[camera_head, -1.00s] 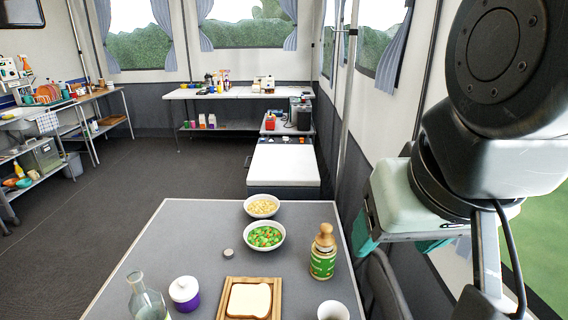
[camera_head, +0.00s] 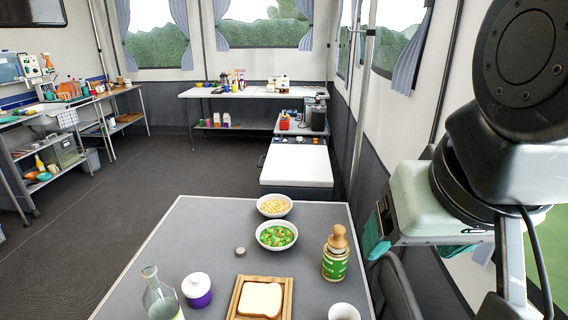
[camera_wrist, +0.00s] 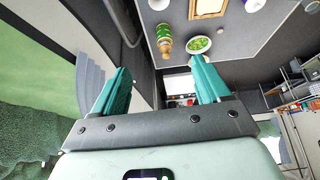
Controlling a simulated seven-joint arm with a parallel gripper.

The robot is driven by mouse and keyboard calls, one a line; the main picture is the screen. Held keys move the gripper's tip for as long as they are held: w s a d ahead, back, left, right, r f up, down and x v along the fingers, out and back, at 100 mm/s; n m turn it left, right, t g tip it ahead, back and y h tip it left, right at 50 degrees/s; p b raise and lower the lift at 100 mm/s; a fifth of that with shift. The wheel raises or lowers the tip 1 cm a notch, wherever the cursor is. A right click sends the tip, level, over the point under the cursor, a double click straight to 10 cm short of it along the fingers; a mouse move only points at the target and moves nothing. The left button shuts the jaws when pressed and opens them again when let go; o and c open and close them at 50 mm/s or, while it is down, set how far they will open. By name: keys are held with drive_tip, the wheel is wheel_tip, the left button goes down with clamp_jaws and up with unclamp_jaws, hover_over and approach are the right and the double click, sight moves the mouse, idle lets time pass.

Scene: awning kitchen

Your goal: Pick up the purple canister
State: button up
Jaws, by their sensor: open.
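The purple canister (camera_head: 197,290) stands upright at the front left of the grey table (camera_head: 205,225). It has a white lid with a knob and a purple lower body. In the wrist view, a small part of it shows at the top edge (camera_wrist: 253,4). My gripper (camera_wrist: 160,85) has two teal fingers spread wide apart with nothing between them. In the head view, my gripper (camera_head: 375,235) hangs at the right, beyond the table's right edge and well away from the canister.
A glass bottle (camera_head: 160,298) stands close left of the canister. A wooden tray with bread (camera_head: 260,300) lies to its right. A green-labelled jar (camera_head: 336,255), a white cup (camera_head: 344,311), two food bowls (camera_head: 277,235) and a small grey disc (camera_head: 240,251) are also on the table. The table's left part is clear.

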sight(207, 291)
drive_tip(key=o, duration=0.4)
drive_tip(key=w+a+f+m+g+y, duration=0.45)
drive_tip(key=w+a+f, duration=0.35)
drive_tip(key=a, duration=0.4)
drive_tip(key=w+a+f+m+g+y, duration=0.35)
drive_tip(key=w+a+f+y, duration=0.35)
drive_tip(key=a, duration=0.4)
drive_tip(key=w+a+f+m+t, duration=0.2)
drive_tip(key=f+m, duration=0.2)
drive_tip(key=f, duration=0.4)
drive_tip(key=w+a+f+m+t+y, duration=0.1)
drive_tip(key=w+a+f+m+t, duration=0.1)
drive_tip(key=f+m, duration=0.3)
drive_tip(key=w+a+f+m+t, duration=0.2)
drive_tip(key=f+m, duration=0.2)
drive_tip(key=f, duration=0.7)
drive_tip(key=shift+w+a+y, duration=0.25)
drive_tip(key=shift+y, duration=0.1)
drive_tip(key=shift+m, duration=0.4)
drive_tip(key=x, duration=0.4)
drive_tip(key=shift+a+f, duration=0.1)
drive_tip(key=shift+f, duration=0.3)
drive_tip(key=shift+x, duration=3.25)
